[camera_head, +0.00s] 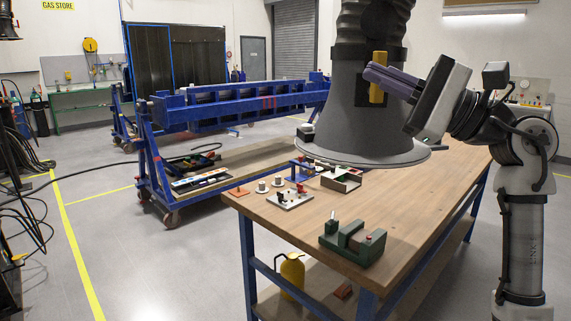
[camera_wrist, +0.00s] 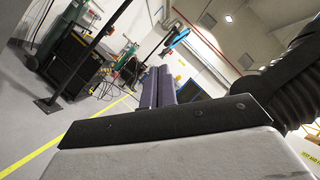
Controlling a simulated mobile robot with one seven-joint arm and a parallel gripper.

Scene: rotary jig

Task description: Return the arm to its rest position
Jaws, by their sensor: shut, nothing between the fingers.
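My gripper (camera_head: 372,73) is raised in front of the grey extraction hood (camera_head: 350,125), with its purple fingers pointing left. The fingers overlap the hood's yellow handle (camera_head: 378,94) in the head view; I cannot tell whether they touch it. In the wrist view my gripper (camera_wrist: 158,80) shows its two fingers side by side, closed, with nothing between them. The black ribbed duct (camera_wrist: 300,80) stands close by on the right there. My arm is bent, high over the right side of the bench.
The wooden workbench (camera_head: 410,215) carries a green vise (camera_head: 352,242), a small fixture plate (camera_head: 290,197) and an open box (camera_head: 341,180). A blue rotary frame (camera_head: 240,105) stands behind. A yellow canister (camera_head: 291,272) sits under the bench. The floor at left is mostly clear.

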